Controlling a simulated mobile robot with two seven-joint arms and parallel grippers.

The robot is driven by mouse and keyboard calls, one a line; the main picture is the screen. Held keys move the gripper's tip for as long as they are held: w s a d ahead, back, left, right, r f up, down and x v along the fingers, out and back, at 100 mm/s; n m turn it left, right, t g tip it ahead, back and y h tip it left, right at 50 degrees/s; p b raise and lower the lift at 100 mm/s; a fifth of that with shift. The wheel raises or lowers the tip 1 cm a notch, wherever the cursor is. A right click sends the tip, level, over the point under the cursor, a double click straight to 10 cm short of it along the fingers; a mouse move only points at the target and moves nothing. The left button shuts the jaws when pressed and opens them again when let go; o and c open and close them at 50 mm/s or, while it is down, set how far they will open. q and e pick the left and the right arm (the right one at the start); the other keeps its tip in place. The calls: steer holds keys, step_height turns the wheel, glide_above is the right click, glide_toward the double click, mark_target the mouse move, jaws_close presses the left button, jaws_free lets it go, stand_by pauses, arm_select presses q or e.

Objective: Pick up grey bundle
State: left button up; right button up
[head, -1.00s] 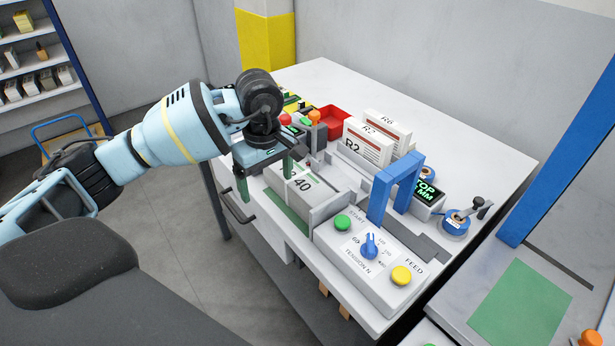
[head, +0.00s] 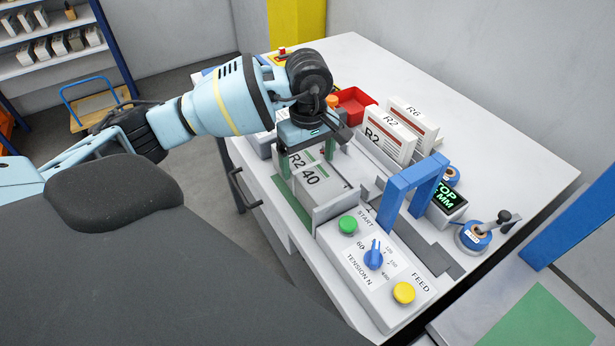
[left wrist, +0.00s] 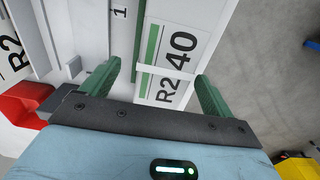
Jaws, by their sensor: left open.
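A grey-white bundle with a label reading "R2 40" (head: 322,190) lies in the strapping machine's tray on the white bench. In the left wrist view the bundle (left wrist: 183,28) shows a green stripe on its label and a pale band across it. My left gripper (head: 308,165) is open at the bundle's far end, with its green fingers pointing down. In the left wrist view the open fingers (left wrist: 157,72) stand on either side of the bundle's label, with a gap visible. Whether they touch the bundle cannot be told. My right gripper is not in view.
A blue arch (head: 412,188) and a control box (head: 375,262) with green and yellow buttons stand to the bundle's right. Upright bundles (head: 388,140) marked R2 and R6 and a red bin (head: 354,104) stand behind. A reel (head: 474,237) sits at right.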

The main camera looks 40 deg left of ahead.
mark_target(307, 167)
arm_select(q)
steer(key=shift+s+f, duration=0.15)
steer(key=shift+f, duration=0.4)
steer(key=f, duration=0.3)
steer(key=shift+s+d+f+p, duration=0.15)
steer(key=shift+s+f+p, duration=0.1)
steer(key=shift+p, duration=0.1)
steer(key=shift+f, duration=0.45)
steer(key=c, duration=1.8)
steer(key=shift+w+r, duration=0.1)
steer(key=shift+c, duration=0.2)
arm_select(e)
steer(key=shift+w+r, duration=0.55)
